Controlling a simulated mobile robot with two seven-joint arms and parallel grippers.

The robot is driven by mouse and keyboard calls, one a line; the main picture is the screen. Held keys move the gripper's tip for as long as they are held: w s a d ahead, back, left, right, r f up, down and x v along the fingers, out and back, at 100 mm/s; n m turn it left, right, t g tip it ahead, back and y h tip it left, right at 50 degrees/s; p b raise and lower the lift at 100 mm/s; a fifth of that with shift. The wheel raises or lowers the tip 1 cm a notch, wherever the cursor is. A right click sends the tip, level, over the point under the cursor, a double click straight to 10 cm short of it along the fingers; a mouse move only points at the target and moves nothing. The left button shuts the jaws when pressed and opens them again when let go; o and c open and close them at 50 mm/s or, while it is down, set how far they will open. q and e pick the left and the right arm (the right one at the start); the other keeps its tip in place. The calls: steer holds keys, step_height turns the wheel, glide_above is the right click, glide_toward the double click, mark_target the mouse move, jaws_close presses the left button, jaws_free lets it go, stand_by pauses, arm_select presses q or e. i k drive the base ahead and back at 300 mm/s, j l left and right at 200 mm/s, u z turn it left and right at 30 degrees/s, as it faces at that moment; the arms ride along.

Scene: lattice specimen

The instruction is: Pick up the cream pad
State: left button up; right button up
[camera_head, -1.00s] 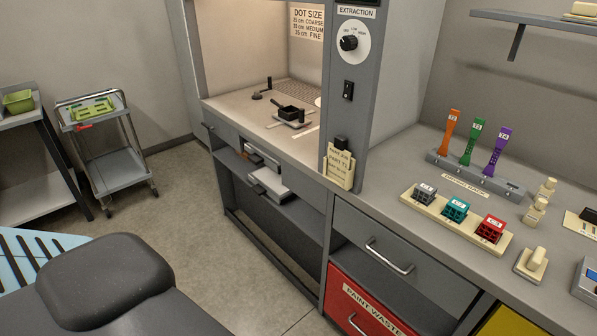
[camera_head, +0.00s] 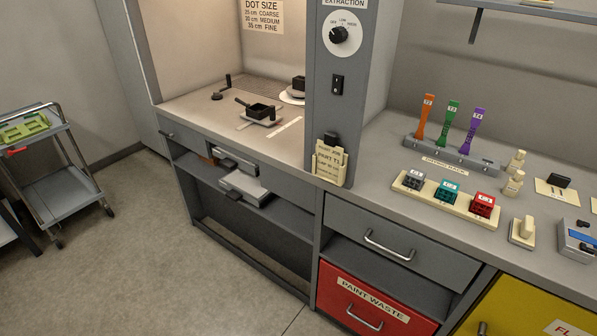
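Several cream things show, and I cannot tell for sure which is the cream pad. A cream block with a raised grip (camera_head: 522,232) sits on the right counter. A cream lettered pad (camera_head: 329,164) with a dark clip on top is at the foot of the grey column. A flat cream piece (camera_head: 556,194) with a dark block on it lies farther right. Neither of my grippers is in view.
A cream tray (camera_head: 444,204) holds grey, teal and red blocks. Behind it, a grey rack (camera_head: 451,156) holds orange, green and purple tools. Small cream bottles (camera_head: 514,182) stand beside it. A wheeled trolley (camera_head: 60,190) is at left; the floor (camera_head: 130,250) between is clear.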

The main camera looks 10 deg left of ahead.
mark_target(521, 233)
steer(key=l+z, duration=0.2)
steer(key=l, duration=0.2)
steer(key=i+l+z, duration=0.2)
steer(key=l, duration=0.15)
steer(key=i+l+z, duration=0.2)
steer(key=l, duration=0.2)
steer(key=l+z, duration=0.2)
steer(key=l, duration=0.15)
steer(key=i+l+z, duration=0.15)
steer(key=i+l, duration=0.05)
steer(key=l, duration=0.1)
